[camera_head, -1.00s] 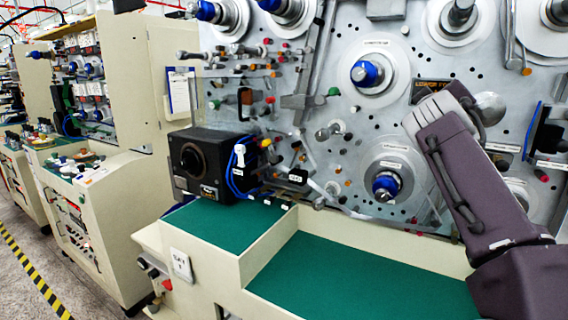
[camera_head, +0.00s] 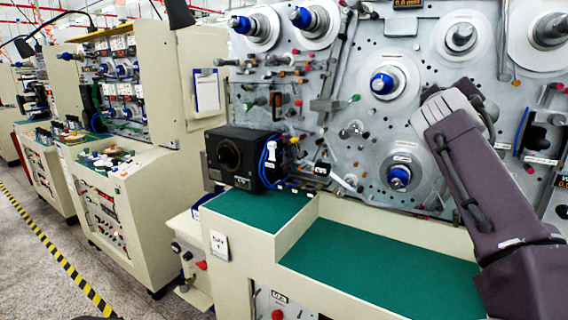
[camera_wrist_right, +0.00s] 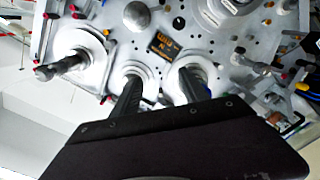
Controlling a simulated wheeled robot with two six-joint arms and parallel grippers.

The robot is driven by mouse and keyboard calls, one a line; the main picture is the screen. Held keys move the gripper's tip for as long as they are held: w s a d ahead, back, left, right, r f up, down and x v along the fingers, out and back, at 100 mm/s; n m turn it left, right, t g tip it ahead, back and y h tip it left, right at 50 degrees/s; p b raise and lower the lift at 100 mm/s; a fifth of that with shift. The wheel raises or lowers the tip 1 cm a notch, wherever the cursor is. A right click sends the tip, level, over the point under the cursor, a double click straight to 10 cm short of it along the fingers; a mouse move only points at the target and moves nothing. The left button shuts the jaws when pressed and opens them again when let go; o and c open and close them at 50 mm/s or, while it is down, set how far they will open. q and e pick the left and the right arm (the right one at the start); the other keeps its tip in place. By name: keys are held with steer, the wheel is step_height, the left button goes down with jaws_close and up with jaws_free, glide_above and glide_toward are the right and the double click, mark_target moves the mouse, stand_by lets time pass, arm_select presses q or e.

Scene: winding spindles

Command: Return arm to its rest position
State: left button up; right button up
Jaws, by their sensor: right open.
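My right arm (camera_head: 475,180) comes in from the lower right of the head view and is bent upward in front of the winding machine. Its gripper is hidden behind the forearm there. In the right wrist view the right gripper (camera_wrist_right: 160,84) has two dark fingers spread apart with nothing between them. They point toward the machine's face panel, and I cannot tell the distance. My left arm and gripper are not in the head view.
The grey machine panel (camera_head: 330,130) carries a blue-capped spindle (camera_head: 383,83) and several others. A black box (camera_head: 238,158) stands left of a green-lined tray (camera_head: 375,265). The tray surface is clear. More machines (camera_head: 125,190) and a striped floor line (camera_head: 60,258) lie left.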

steer(key=a+f+n+g+y+b, duration=0.1)
steer(key=a+f+g+y+b, duration=0.25)
steer(key=f, duration=1.65)
steer(key=a+f+g+y+b, duration=0.25)
steer(key=a+f+b, duration=0.2)
steer(key=f, duration=1.45)
arm_select(q)
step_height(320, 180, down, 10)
steer(key=b, duration=0.2)
arm_select(e)
steer(key=s+a+f+m+g+y, duration=0.2)
steer(key=s+a+f+g, duration=0.15)
steer(key=s+f, duration=0.95)
steer(key=s+a+f+m+g+y, duration=0.25)
steer(key=s+f+g, duration=0.25)
steer(key=s+f, duration=0.85)
arm_select(q)
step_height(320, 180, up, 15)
steer(key=p, duration=1.5)
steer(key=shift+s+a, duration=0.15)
arm_select(e)
step_height(320, 180, up, 13)
steer(key=w+a, duration=0.1)
steer(key=shift+w+f+h, duration=0.15)
steer(key=shift+h, duration=0.2)
